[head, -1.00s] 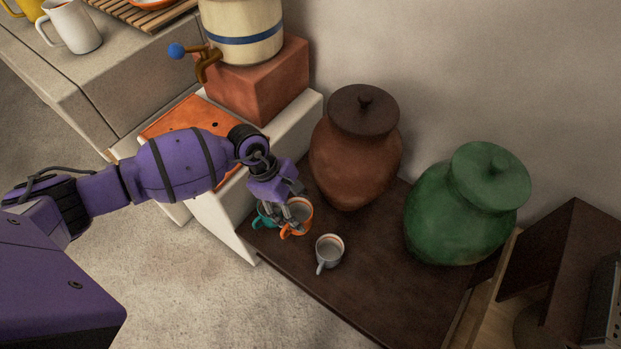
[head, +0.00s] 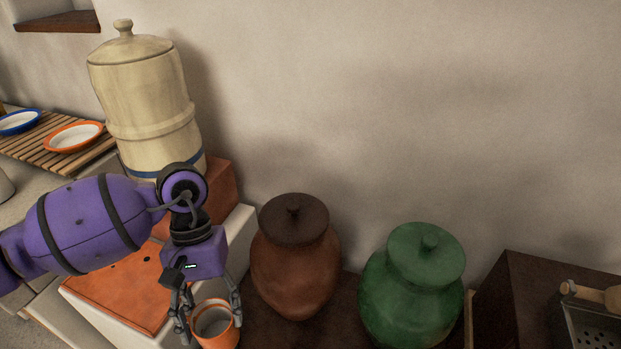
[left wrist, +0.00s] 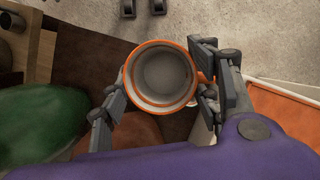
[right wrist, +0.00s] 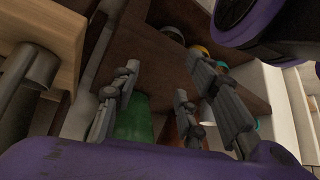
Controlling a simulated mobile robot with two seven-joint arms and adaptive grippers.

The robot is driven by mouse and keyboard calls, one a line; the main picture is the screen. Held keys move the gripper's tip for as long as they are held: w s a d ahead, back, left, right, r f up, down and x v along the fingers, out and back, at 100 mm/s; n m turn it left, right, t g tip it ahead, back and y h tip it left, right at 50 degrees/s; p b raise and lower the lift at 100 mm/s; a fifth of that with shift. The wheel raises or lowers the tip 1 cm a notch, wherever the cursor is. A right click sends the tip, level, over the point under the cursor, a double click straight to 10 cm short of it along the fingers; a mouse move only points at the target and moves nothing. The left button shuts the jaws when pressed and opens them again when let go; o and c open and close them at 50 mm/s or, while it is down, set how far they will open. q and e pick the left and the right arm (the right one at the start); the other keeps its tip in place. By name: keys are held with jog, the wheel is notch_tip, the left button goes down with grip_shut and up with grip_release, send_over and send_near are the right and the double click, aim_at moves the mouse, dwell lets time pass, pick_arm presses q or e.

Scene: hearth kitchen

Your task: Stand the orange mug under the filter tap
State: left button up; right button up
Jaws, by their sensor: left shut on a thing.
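The orange mug (head: 217,328), pale grey inside, is between the fingers of my left gripper (head: 208,318), low in the head view. In the left wrist view the mug (left wrist: 160,78) shows from above, with my left gripper (left wrist: 163,95) shut on it and a finger at its handle side. The cream water filter (head: 148,95) with a blue band stands on a red block (head: 222,188), up and left of the mug. Its tap is hidden behind my left arm. My right gripper (right wrist: 150,92) is open and empty in the right wrist view.
An orange slab (head: 118,290) lies in front of the filter's block on a white ledge (head: 238,235). A brown lidded jar (head: 295,265) and a green lidded jar (head: 412,290) stand right of the mug. A slatted rack with plates (head: 72,137) is at far left.

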pick_arm(q)
jog(key=w+r+m, duration=0.2)
jog(key=w+r, duration=0.3)
jog(key=r, duration=0.7)
jog(key=s+r+p, duration=0.8)
jog(key=r+p, duration=0.5)
jog(key=p, duration=0.4)
jog(key=shift+s+d+y, duration=0.25)
jog(key=shift+s+y, duration=0.05)
pick_arm(e)
jog(key=w+r+t, duration=0.1)
jog(key=w+r, duration=0.3)
jog(key=r, duration=1.2)
jog(key=shift+w, duration=0.2)
pick_arm(q)
jog(key=shift+r, duration=0.1)
pick_arm(e)
jog(key=shift+w+a+r, duration=0.1)
